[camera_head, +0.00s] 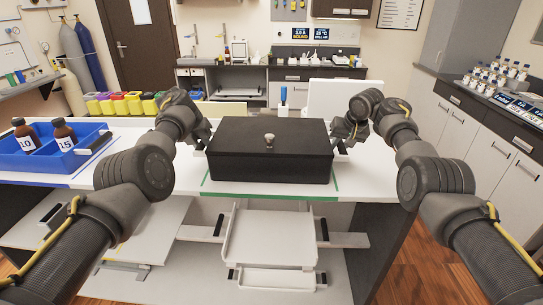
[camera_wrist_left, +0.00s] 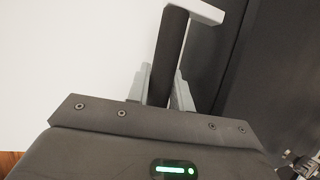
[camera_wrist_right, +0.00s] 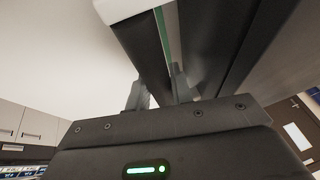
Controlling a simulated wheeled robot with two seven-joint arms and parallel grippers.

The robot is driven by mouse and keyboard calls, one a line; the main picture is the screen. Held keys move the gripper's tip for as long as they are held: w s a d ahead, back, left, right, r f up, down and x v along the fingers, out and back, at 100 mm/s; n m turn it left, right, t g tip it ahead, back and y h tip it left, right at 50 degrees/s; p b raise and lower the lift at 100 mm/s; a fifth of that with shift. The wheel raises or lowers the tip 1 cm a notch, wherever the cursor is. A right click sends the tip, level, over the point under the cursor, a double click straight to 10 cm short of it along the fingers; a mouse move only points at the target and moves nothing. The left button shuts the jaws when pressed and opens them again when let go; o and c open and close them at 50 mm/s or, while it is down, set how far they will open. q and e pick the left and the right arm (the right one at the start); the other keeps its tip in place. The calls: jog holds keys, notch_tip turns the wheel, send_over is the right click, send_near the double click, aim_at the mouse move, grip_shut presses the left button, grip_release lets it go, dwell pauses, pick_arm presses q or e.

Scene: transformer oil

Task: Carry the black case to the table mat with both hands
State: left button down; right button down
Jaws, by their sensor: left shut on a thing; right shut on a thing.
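The black case (camera_head: 268,155) is level over the green-edged table mat (camera_head: 325,196) at the front of the white table. I cannot tell whether its bottom touches the mat. My left gripper (camera_head: 205,143) is at the case's left end. In the left wrist view its fingers are shut on a dark bar-shaped handle (camera_wrist_left: 169,50) of the case. My right gripper (camera_head: 342,147) is at the right end, and in the right wrist view its fingers are shut on the other handle (camera_wrist_right: 145,50). Most of the mat is hidden under the case.
A blue tray (camera_head: 68,165) with brown bottles (camera_head: 64,133) stands on the table at the left. A blue-capped thing (camera_head: 283,98) and a white panel (camera_head: 345,97) are behind the case. A white sliding shelf (camera_head: 272,240) lies below the tabletop.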

pick_arm(q)
jog(key=shift+a+r, duration=0.1)
jog(key=shift+r, duration=0.05)
pick_arm(e)
jog(key=shift+r, duration=0.1)
